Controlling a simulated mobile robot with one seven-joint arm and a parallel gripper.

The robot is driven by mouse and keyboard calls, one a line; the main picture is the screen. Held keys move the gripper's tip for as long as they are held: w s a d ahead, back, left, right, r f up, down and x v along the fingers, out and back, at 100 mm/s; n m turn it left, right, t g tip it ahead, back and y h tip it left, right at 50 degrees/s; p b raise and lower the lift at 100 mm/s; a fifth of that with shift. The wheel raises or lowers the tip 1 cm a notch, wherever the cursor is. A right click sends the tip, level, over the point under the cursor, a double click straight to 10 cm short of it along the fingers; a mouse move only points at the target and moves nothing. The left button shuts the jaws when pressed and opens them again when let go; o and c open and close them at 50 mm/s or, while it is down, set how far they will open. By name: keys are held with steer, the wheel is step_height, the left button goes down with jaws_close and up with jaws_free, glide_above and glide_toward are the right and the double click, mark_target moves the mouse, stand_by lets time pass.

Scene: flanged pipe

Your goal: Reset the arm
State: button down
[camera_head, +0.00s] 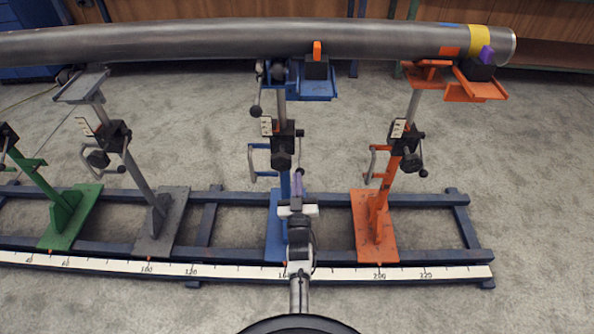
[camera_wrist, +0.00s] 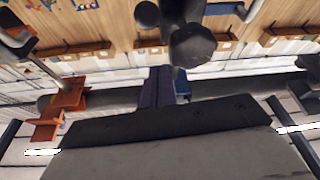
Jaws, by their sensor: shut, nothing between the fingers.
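My arm rises from the bottom middle of the head view. My gripper (camera_head: 297,178) is shut, with its dark purple fingers together and nothing held. It is in front of the blue stand (camera_head: 281,185), below that stand's clamp and knobs. In the wrist view the shut fingers (camera_wrist: 158,88) point up in the middle, close to a dark round knob (camera_wrist: 193,47) in the picture. I cannot tell whether they touch it.
A long grey pipe (camera_head: 200,40) with a yellow band (camera_head: 479,40) lies across the stands. An orange stand (camera_head: 376,225) is to the right, a grey stand (camera_head: 160,220) and green stand (camera_head: 68,218) to the left. All stand on a dark rail frame with a white scale (camera_head: 215,271). Carpet is clear at right.

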steer(key=v, duration=0.5)
